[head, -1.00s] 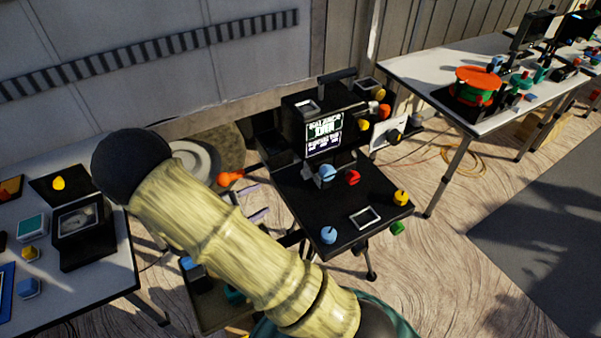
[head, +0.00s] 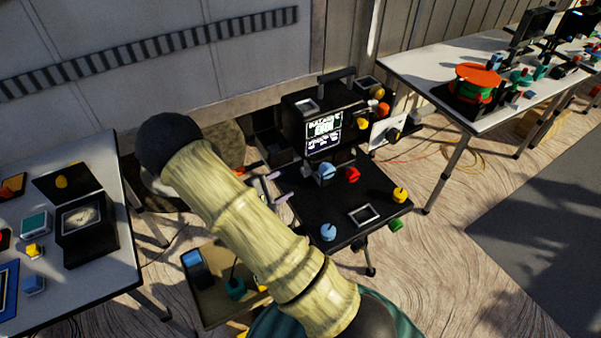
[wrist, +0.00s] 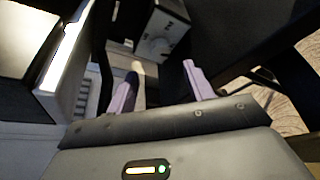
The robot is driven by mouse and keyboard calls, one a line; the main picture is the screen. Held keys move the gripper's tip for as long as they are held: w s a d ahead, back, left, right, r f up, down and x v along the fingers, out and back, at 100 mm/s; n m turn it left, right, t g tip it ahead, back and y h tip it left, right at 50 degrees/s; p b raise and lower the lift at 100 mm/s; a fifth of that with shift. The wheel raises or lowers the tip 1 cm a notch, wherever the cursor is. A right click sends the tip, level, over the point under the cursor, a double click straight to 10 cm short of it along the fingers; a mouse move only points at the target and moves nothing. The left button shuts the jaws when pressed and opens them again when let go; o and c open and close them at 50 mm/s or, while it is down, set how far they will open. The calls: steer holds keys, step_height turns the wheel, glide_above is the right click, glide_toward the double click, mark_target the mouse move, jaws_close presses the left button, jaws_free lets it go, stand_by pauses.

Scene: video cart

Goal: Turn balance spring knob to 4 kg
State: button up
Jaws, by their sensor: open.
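My gripper (head: 281,186) has two pale purple fingers, spread apart and empty, at the left edge of the black cart top. The wrist view also shows my gripper (wrist: 160,86) open, facing a grey box (wrist: 165,35) with a round dial face and small markings around it. The markings are too small to read. I cannot tell for sure which control is the balance spring knob. The cart top (head: 335,205) carries a blue knob (head: 326,170), a red knob (head: 352,175), a yellow knob (head: 400,195) and a second blue knob (head: 328,232).
A black unit with a lit screen (head: 323,134) stands at the cart's back. A white panel with a dark knob (head: 393,134) is on its right. A low brown stand (head: 215,300) is at front left. Tables (head: 115,200) (head: 405,72) stand on both sides.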

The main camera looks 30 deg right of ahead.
mark_target(303, 173)
steer(key=p+x, duration=0.1)
steer(key=x, duration=0.7)
steer(key=shift+d+f, duration=0.1)
steer(key=shift+d, duration=0.05)
steer(key=shift+w, duration=0.1)
steer(key=c, duration=1)
